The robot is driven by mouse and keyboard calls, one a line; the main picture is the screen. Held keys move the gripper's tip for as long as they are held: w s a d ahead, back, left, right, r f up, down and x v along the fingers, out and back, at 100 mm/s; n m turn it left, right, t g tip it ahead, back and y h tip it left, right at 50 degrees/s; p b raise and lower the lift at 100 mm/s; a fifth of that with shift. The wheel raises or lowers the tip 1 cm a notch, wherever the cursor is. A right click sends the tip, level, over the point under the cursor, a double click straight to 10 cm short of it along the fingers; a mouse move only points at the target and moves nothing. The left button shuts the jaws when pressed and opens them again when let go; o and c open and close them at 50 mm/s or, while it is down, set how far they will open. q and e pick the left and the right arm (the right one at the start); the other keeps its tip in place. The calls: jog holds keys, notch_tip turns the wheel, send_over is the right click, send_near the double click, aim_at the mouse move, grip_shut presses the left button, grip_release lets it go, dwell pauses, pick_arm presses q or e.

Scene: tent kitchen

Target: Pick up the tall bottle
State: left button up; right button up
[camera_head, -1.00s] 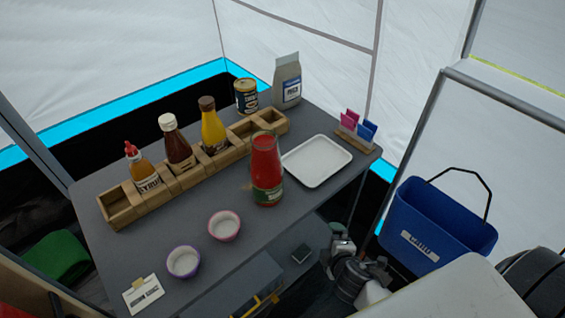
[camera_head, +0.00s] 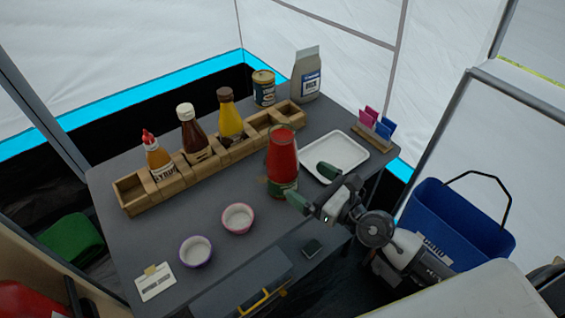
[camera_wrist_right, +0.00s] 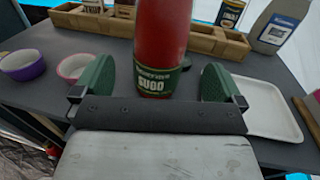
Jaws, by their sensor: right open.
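The tall bottle (camera_head: 283,158) is red with a green label and stands upright on the grey table (camera_head: 130,235), in front of the wooden rack. My right gripper (camera_head: 312,186) is open, its green fingers at the bottle's near right side, low. In the right wrist view the bottle (camera_wrist_right: 160,45) stands between the two spread fingers, with its "SUGO" label facing the camera. Its top is cut off there. I cannot tell whether the fingers touch it. My left gripper is not in view.
A wooden rack (camera_head: 174,182) holds several sauce bottles behind. A white tray (camera_head: 345,157) lies just right of the bottle. Two small bowls (camera_head: 238,217) stand front left. A can (camera_head: 263,87), a grey bag (camera_head: 306,75) and a packet holder (camera_head: 372,138) stand farther back.

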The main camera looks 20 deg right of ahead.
aim_at(295, 171)
jog(key=x, duration=0.3)
jog(key=shift+w+a, duration=0.1)
jog(key=p+x, duration=0.1)
jog(key=x, duration=0.3)
jog(key=shift+w+r, duration=0.15)
jog(key=shift+w+a, duration=0.25)
jog(key=shift+w, duration=0.2)
jog(key=c, duration=1.4)
jog(key=shift+d+r, duration=0.1)
jog(key=shift+c, duration=0.7)
jog(key=shift+r+p, duration=0.15)
jog(key=shift+p, duration=0.15)
